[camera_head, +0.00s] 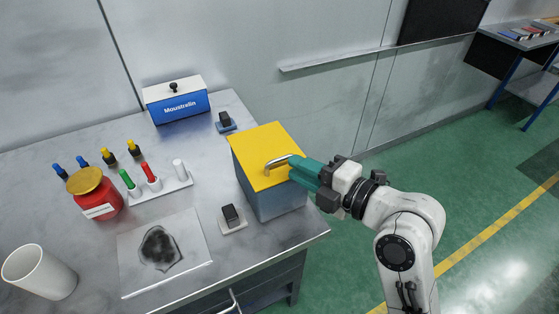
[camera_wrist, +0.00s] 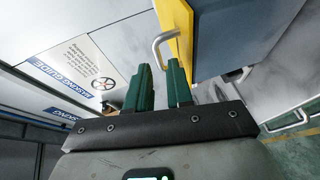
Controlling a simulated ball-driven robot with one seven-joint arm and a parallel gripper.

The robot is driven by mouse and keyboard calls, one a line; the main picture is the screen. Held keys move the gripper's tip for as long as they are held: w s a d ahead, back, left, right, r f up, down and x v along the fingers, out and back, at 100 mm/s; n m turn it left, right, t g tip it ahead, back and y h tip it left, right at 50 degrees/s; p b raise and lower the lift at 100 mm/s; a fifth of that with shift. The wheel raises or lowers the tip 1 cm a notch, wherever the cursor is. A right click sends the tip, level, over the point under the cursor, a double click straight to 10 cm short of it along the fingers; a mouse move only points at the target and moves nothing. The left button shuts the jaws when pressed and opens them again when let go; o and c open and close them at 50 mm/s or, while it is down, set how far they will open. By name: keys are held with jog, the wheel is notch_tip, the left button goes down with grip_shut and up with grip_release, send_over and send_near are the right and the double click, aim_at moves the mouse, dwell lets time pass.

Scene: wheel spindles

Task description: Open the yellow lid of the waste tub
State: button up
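The waste tub (camera_head: 275,200) is a grey-blue box near the right end of the bench. Its yellow lid (camera_head: 260,143) lies flat on top, shut, with a light metal bar handle (camera_head: 278,163) near its right edge. My gripper (camera_head: 298,170) has teal fingers that reach in from the right, close by the handle. In the wrist view my gripper (camera_wrist: 160,68) shows its two fingers apart with a gap and nothing gripped between them. The handle (camera_wrist: 158,46) is just beyond the fingertips there, beside the yellow lid (camera_wrist: 176,22). Whether a finger touches it cannot be told.
A black-knobbed blue and white box (camera_head: 178,103) stands at the back. Small dark blocks on pads (camera_head: 232,216) sit near the tub. A marker rack (camera_head: 160,188), a red jar (camera_head: 95,195) and a white beaker (camera_head: 40,272) are left. Green floor right is free.

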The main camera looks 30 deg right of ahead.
aim_at(280, 160)
jog(key=p+x, duration=0.1)
jog(key=x, duration=0.4)
jog(key=shift+w+a, duration=0.2)
jog(key=shift+w, duration=0.1)
grip_shut()
